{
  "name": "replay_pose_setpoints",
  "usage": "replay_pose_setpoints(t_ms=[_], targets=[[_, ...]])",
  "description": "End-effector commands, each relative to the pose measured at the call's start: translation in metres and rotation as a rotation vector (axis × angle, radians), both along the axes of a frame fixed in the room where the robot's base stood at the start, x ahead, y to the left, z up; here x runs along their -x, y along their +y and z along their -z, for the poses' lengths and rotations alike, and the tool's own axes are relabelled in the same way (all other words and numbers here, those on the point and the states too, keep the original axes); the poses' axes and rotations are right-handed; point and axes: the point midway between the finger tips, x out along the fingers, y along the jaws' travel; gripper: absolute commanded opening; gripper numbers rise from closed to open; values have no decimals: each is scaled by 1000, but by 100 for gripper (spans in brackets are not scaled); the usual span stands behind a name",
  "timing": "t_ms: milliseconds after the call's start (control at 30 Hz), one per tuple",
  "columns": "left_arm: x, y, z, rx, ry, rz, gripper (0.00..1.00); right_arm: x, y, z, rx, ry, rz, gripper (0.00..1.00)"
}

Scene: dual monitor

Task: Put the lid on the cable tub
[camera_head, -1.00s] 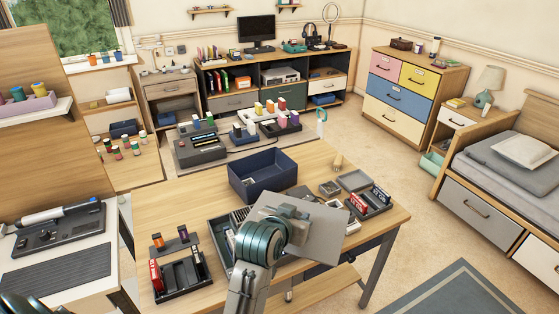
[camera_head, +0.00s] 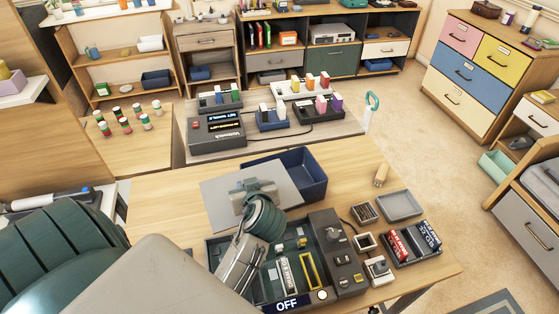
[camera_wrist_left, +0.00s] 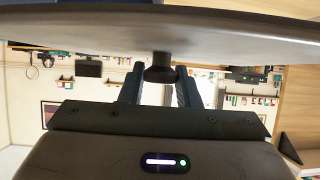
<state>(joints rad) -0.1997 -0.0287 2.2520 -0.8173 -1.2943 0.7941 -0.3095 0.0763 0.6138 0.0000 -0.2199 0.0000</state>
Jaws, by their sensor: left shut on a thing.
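The cable tub (camera_head: 312,178) is an open navy-blue box on the wooden table in the head view. The lid (camera_head: 218,203) is a flat light-grey plate. My left gripper (camera_head: 251,190) is shut on the lid's knob and holds the lid up, roughly level. In the head view the lid overlaps the tub's left and near part and hides it; the tub's right part stays uncovered. In the left wrist view the lid (camera_wrist_left: 80,30) spans the top, and its dark knob (camera_wrist_left: 160,70) sits between the fingers of the gripper (camera_wrist_left: 160,88). My right gripper is out of view.
A dark console tray (camera_head: 340,240) marked OFF lies just in front of the tub. Small grey trays (camera_head: 400,206) and a holder with red and dark items (camera_head: 412,246) stand to the right. Bare wood shows left of the lid. A second table with card holders is behind.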

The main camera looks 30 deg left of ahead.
Motion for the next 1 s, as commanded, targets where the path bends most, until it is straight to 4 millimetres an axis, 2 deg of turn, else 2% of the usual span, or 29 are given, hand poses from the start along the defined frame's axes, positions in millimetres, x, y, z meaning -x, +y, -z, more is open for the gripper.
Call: replay_pose_setpoints(t_ms=[200,500,700,1000], targets=[[-56,-1,-1,1,-1,0,7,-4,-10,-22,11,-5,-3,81],[-131,-3,7,1,1,1,7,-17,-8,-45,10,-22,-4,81],[-151,-3,13,1,1,1,7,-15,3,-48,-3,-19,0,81],[-151,-3,45,0,3,1,7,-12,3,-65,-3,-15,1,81]])
